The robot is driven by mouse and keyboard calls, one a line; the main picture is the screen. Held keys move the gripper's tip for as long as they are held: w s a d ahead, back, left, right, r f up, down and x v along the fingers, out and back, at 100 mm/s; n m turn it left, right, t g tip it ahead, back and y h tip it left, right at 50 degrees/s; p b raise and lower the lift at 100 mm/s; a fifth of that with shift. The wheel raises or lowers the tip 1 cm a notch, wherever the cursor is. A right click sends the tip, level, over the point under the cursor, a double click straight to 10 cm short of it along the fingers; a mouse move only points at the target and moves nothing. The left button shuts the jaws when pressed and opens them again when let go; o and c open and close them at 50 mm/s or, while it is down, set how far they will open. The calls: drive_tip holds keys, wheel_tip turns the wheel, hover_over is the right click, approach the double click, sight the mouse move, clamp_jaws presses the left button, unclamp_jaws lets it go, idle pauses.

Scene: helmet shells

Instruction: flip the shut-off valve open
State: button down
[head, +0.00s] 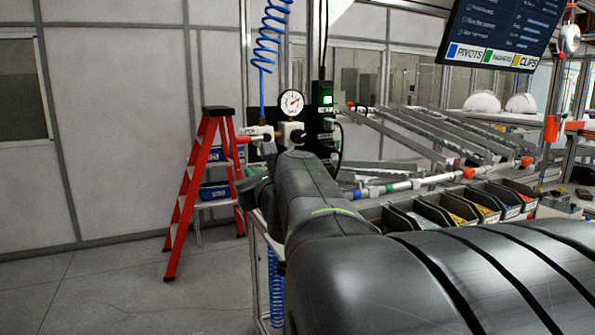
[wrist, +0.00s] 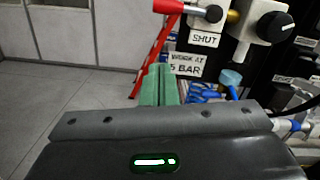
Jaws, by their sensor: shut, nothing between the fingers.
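The shut-off valve's red lever (wrist: 168,6) runs sideways to the left at the top of the wrist view, from a dark rounded pivot (wrist: 213,13). A white label reading SHUT (wrist: 203,39) sits just below it. In the head view the red lever (head: 245,139) points left from the white valve fittings, beside the pressure gauge (head: 291,103). My gripper (wrist: 161,68) shows as green fingers close together, shut and empty. Its tips are below the lever and apart from it in the picture; the depth gap is hard to tell.
A black knob (wrist: 273,27) is right of the lever. A blue coiled hose (head: 268,35) hangs above the panel. A red stepladder (head: 205,180) stands left behind. Parts bins (head: 455,212) are at right. The left floor is clear.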

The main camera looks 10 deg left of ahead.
drive_tip(key=v, duration=0.6)
drive_tip(key=shift+s, duration=0.1)
drive_tip(key=x, duration=0.8)
drive_tip(key=w+d+n, duration=0.3)
drive_tip(key=w+n, duration=0.2)
drive_tip(key=n, duration=0.6)
drive_tip(key=shift+w+d+g, duration=0.2)
drive_tip(key=shift+w+g, duration=0.1)
drive_tip(key=shift+w, duration=0.05)
